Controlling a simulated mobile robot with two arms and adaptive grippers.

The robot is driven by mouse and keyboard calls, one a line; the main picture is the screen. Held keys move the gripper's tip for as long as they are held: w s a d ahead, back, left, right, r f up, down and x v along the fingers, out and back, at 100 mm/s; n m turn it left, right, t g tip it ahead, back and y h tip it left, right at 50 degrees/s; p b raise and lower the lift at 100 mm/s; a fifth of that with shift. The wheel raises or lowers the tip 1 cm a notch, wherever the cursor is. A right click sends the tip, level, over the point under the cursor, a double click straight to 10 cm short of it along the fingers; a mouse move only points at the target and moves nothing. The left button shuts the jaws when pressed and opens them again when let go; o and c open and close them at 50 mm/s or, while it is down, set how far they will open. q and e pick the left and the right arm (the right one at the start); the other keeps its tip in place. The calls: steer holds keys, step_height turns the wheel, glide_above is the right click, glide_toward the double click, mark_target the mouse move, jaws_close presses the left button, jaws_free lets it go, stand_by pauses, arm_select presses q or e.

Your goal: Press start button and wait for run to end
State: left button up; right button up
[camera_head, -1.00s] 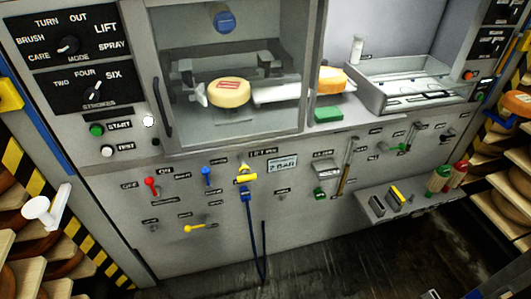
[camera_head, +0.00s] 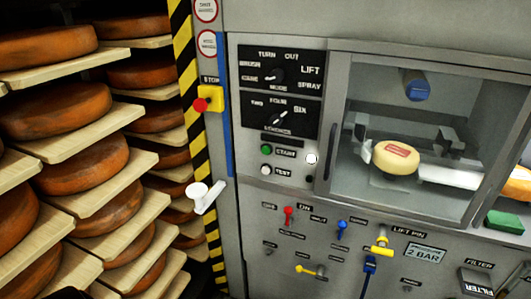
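The green start button (camera_head: 266,150) is on the grey machine's front panel, left of a label reading START. A white test button (camera_head: 266,169) sits just below it. A pale round lamp or button (camera_head: 311,159) is to the right of the START label. A red stop button (camera_head: 202,105) on a yellow box is at the machine's left edge. Behind the window, a yellow cheese wheel (camera_head: 395,158) with a red label sits in the chamber.
Shelves of orange cheese wheels (camera_head: 87,183) stand close on the left. A white knob-like fitting (camera_head: 205,196) sticks out near the machine's left edge. Two dials (camera_head: 274,75) are above the start button. Coloured levers, including a red one (camera_head: 288,215), are below it.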

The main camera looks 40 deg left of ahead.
arm_select(q)
jaws_close()
stand_by(0.3)
steer(key=shift+a, duration=0.15)
stand_by(1.1)
